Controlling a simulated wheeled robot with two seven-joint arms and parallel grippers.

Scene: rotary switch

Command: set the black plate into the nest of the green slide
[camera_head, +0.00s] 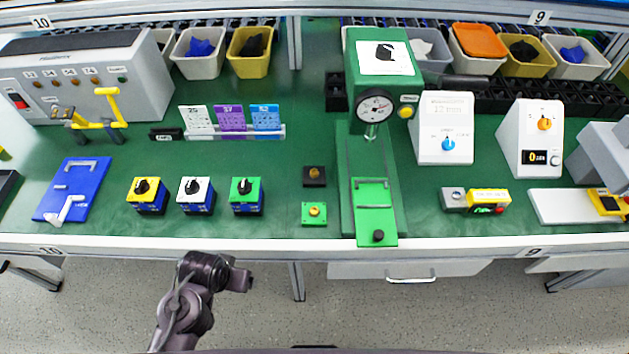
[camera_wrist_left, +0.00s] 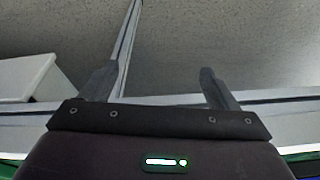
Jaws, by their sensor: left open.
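The black plate (camera_head: 314,176) is a small dark square with a brass-coloured centre. It lies flat on the green bench top, left of the press. The green slide (camera_head: 375,212) sticks out at the foot of the green press, with a black knob at its front end. Its nest is too small to make out clearly. My left gripper (camera_head: 242,278) is in front of the bench edge, apart from the plate and the slide. In the left wrist view its two fingers (camera_wrist_left: 158,85) are spread with nothing between them. My right gripper is not in view.
The press (camera_head: 379,75) with a dial gauge stands behind the slide. Several switch boxes (camera_head: 197,195) stand to the left. Bench top between them and the plates is clear.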

